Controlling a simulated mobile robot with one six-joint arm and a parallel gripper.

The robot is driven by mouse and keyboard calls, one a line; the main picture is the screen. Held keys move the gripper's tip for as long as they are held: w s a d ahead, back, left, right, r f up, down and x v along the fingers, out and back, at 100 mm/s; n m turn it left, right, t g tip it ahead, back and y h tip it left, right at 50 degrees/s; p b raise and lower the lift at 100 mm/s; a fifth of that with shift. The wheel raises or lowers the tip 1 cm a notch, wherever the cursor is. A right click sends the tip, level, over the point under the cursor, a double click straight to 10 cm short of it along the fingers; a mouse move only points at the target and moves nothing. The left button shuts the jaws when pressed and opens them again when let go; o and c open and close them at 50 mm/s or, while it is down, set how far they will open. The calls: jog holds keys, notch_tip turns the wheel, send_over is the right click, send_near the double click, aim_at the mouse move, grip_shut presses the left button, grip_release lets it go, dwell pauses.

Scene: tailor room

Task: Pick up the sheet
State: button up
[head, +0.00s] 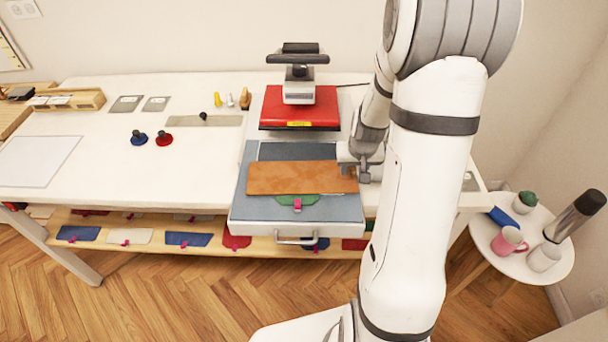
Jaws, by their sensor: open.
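An orange-brown sheet (300,178) lies flat on the grey-blue pad (342,210) of the press's pulled-out lower plate. A green patch (297,200) with a pink tab shows partly from under its front edge. My gripper (362,172) is at the sheet's right end, and my arm comes down from the right. The jaws are open. The fingers are small in this view, and I cannot tell whether they touch the sheet or straddle its edge.
The red heat press head (300,106) stands behind the pad. A handle (296,239) sticks out at the front. A shelf (190,249) below holds coloured patches. A white round side table (548,262) with a pink mug (506,241) stands at right. The left tabletop is partly clear.

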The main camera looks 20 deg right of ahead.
grip_shut()
dwell(0.4)
